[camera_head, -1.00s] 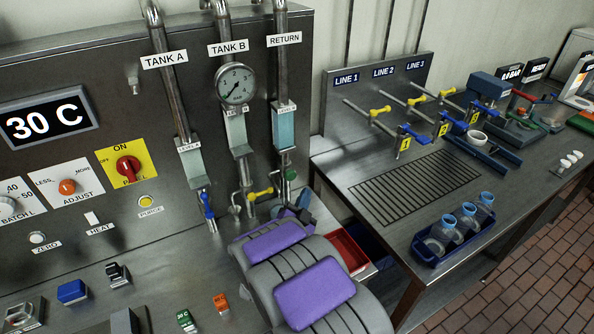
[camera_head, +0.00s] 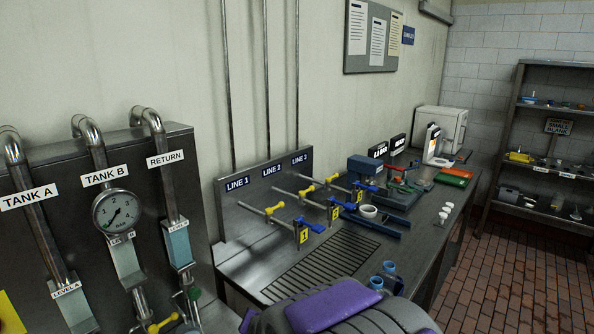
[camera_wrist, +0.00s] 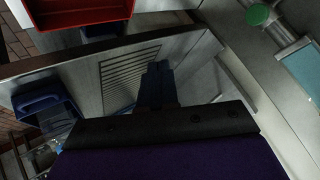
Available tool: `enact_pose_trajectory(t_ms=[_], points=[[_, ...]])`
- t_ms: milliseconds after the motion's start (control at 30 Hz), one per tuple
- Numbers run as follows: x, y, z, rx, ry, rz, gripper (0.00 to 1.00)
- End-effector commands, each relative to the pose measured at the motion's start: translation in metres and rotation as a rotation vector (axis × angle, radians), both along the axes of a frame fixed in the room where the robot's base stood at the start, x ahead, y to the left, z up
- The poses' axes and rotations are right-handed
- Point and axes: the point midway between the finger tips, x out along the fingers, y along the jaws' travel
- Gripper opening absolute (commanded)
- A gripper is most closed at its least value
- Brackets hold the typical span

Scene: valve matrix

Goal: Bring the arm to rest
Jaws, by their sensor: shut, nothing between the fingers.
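My gripper (camera_wrist: 157,82) shows in the wrist view as two dark fingers pressed together, with nothing between them. In that view it points over the steel bench with the slotted drain (camera_wrist: 125,75). My arm (camera_head: 340,305), grey with purple pads, is folded low at the bottom of the head view. It hides the front of the bench and most of the blue bottle tray. The fingers cannot be made out clearly in the head view.
A red tray (camera_wrist: 75,12) and a blue tray (camera_wrist: 42,98) lie to the left in the wrist view. The line valves (camera_head: 310,226), gauge (camera_head: 117,210) and tank pipes (camera_head: 40,220) stand ahead. A shelf (camera_head: 549,145) is at right; brick floor (camera_head: 490,270) is open.

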Motion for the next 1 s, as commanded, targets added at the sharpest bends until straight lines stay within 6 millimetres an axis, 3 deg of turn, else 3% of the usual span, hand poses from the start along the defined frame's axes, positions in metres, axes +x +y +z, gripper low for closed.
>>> enact_pose_trajectory(t_ms=[367, 700, 833, 1000], points=[[-0.138, -0.108, 0.026, -0.179, 0.387, 0.187, 0.00], [-0.299, -0.202, 0.043, -0.326, 0.761, 0.291, 0.00], [-0.339, -0.220, 0.049, -0.351, 0.852, 0.303, 0.00], [-0.360, -0.229, 0.052, -0.362, 0.903, 0.309, 0.00]])
